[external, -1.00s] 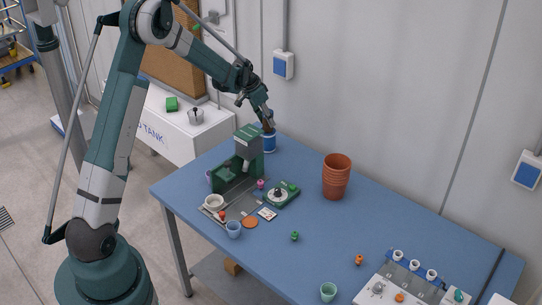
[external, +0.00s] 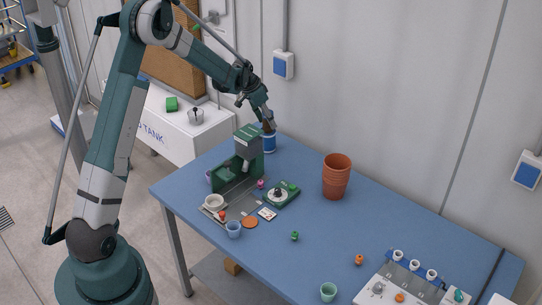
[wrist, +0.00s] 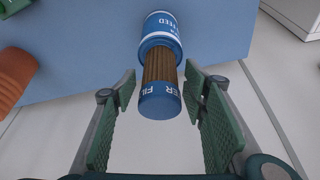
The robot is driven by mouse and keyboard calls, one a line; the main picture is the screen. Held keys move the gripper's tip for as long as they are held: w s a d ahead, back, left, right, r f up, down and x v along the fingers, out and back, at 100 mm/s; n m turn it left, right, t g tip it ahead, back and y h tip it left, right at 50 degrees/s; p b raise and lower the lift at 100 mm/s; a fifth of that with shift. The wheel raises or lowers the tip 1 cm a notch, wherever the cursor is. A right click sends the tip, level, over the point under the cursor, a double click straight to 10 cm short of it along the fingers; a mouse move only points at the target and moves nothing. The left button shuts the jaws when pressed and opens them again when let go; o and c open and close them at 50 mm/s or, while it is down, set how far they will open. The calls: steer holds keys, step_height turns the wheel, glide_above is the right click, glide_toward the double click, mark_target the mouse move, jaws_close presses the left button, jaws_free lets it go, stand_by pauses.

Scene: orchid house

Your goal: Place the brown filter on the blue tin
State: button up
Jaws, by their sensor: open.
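The brown filter (wrist: 160,66) has a pleated brown body and a blue end cap lettered FILTER. In the wrist view it stands end-on against the blue tin (wrist: 160,28), which has a white band with the lettering FEED. In the external view the blue tin (external: 269,143) stands at the table's far left corner, with the filter (external: 267,127) upright on top. My gripper (wrist: 160,84) is open, with one green padded finger on each side of the filter and gaps visible. The contact between filter and tin is partly hidden.
A green machine (external: 240,165) stands on the table in front of the tin. Stacked terracotta pots (external: 337,176) are to its right. Small cups and a green scale (external: 281,194) lie nearer. The wall is close behind the tin. The middle of the table is mostly clear.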

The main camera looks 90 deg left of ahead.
steer(key=shift+r, duration=0.15)
steer(key=v, duration=1.2)
stand_by(0.7)
steer(key=shift+w+d, duration=0.1)
steer(key=shift+d, duration=0.05)
